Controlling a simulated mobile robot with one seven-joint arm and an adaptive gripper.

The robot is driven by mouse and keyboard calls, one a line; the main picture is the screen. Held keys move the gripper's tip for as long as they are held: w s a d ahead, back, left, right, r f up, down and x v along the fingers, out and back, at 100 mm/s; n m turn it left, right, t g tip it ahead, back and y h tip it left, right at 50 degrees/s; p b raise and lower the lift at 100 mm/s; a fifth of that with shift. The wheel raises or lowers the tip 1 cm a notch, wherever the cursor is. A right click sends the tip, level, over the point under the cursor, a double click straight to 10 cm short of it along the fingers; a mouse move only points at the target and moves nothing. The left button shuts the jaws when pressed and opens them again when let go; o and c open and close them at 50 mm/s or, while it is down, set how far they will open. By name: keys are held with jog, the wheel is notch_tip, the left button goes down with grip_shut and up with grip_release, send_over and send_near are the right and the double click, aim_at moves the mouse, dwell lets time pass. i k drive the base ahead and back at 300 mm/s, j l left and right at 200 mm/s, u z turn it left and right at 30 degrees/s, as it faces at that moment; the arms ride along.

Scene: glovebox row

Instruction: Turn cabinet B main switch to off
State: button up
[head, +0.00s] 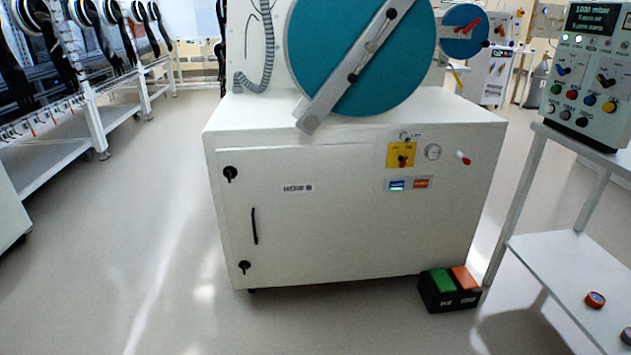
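A white cabinet (345,220) stands ahead of me, with a label on its door that seems to end in B, though the text is small. On its upper right front is a yellow plate with a red rotary switch (403,160). The handle's exact angle and the small lettering on the plate are too fine to read. My gripper is not in the head view.
A teal round door (400,60) with a grey bar sits above the cabinet. A pedal box (449,288) is on the floor at its right front corner. A shelf stand (575,265) with a control panel (590,80) is at right. Floor at left front is clear.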

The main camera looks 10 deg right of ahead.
aim_at(401, 164)
jog(key=i+l, duration=0.35)
jog(key=i, duration=0.2)
jog(key=i+l, duration=0.35)
jog(key=i, duration=0.15)
jog(key=l+z, duration=0.05)
